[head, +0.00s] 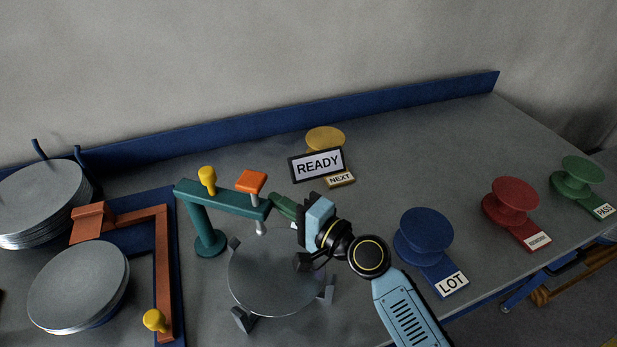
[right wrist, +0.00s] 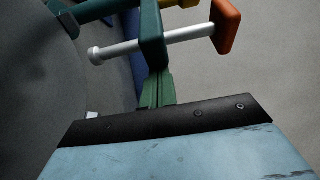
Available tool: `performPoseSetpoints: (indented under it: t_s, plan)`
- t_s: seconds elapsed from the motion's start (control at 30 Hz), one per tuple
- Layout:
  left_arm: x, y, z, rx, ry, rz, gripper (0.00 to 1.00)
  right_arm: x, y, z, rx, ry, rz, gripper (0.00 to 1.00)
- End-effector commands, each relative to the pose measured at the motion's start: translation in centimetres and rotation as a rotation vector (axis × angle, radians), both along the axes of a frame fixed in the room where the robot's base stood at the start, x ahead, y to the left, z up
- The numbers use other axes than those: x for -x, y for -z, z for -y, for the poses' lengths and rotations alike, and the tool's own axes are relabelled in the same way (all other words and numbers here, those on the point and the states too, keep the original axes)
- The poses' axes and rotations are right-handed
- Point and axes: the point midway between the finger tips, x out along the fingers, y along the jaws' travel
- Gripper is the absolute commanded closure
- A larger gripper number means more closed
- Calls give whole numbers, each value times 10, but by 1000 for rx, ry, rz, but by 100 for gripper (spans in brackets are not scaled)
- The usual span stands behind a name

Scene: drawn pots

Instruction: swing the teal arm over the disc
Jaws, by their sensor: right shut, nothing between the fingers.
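The teal arm (head: 225,199) reaches right from a teal post, with a yellow knob (head: 207,178) on top. Its free end carries an orange-capped plunger (head: 250,182) with a silver rod (head: 261,228). The rod hangs near the back rim of the grey disc (head: 275,280); I cannot tell whether its tip is over the disc. In the right wrist view the teal arm's end (right wrist: 152,40) and rod show close. My right gripper (head: 304,228) is shut and empty, right of the arm's free end, near a green piece (head: 283,206). My left gripper is out of view.
Dark clamps hold the disc's edge. An orange arm (head: 163,260) and stacks of grey discs (head: 80,285) stand left. A READY sign (head: 317,164) stands behind. Blue (head: 424,235), red (head: 515,198) and green (head: 577,175) spools stand right.

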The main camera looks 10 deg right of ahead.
Motion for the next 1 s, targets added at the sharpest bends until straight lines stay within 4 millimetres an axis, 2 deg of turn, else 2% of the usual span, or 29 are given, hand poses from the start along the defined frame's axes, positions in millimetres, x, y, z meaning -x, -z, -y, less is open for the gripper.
performPoseSetpoints:
  t_s: [0.13, 0.3, 0.87, 1.0]
  plan:
    - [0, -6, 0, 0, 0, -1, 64, 13, 0, -11, 1, -21, -2, 100]
    - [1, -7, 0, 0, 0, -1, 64, 20, 1, -15, 1, -24, -1, 100]
    - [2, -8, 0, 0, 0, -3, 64, 26, 3, -19, 1, -35, -6, 100]
    - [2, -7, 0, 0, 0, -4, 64, 32, 4, -13, 4, -38, -8, 100]
